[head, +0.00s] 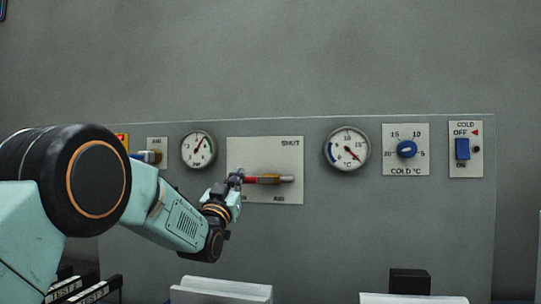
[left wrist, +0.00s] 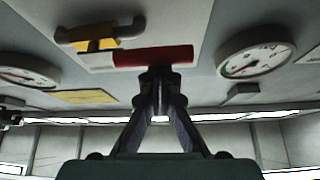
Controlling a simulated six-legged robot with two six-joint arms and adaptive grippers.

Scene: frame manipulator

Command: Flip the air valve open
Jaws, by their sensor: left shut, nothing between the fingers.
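The air valve is on a pale plate (head: 290,155) marked SHUT at its top right. It has a brass body (head: 270,179) with a grey pipe end, and a red handle (head: 251,181) that lies level and points left. My left gripper (head: 235,183) is at the handle's left end, its fingers shut and empty. In the left wrist view the closed fingertips (left wrist: 160,78) are right at the red handle (left wrist: 153,56), in front of it. I cannot tell whether they touch it. The brass body (left wrist: 95,38) shows beyond. My right gripper is not in view.
A pressure gauge (head: 198,150) is left of the plate and a temperature gauge (head: 346,150) right of it. Further right are a blue knob (head: 407,149) and a blue COLD switch (head: 462,149). A small valve (head: 148,156) is at the far left. White objects (head: 221,290) stand below the panel.

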